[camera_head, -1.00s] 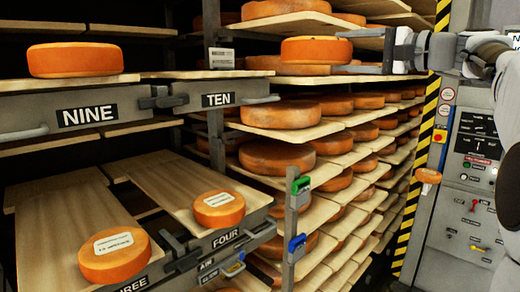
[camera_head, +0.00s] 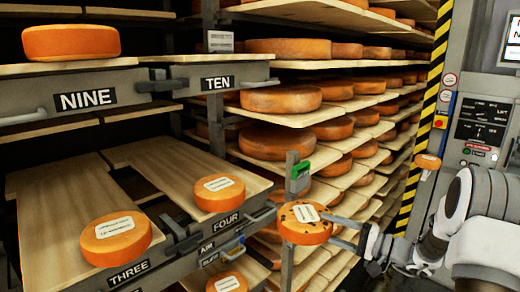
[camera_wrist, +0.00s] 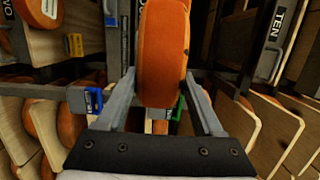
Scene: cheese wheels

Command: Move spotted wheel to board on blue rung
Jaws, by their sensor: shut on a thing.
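The spotted wheel (camera_head: 305,224) is orange with dark spots and a white label on top. My gripper (camera_head: 335,230) is shut on its sides and holds it roughly level, in front of the rack post and just below the green clip (camera_head: 300,174). In the wrist view the wheel (camera_wrist: 163,50) stands between both fingers (camera_wrist: 160,100). A blue clip (camera_wrist: 93,101) shows to its left there, and the green clip (camera_wrist: 178,108) partly shows below it. In the head view a blue handle (camera_head: 232,246) lies below board FOUR. Small tags there are hard to read.
Board THREE (camera_head: 62,225) and board FOUR (camera_head: 165,165) each bear a labelled orange wheel. Board NINE bears a wheel (camera_head: 71,42); board TEN's front (camera_head: 225,68) is empty. Another labelled wheel (camera_head: 228,283) sits lower, cut off. Full shelves stand behind; a control panel (camera_head: 484,120) is right.

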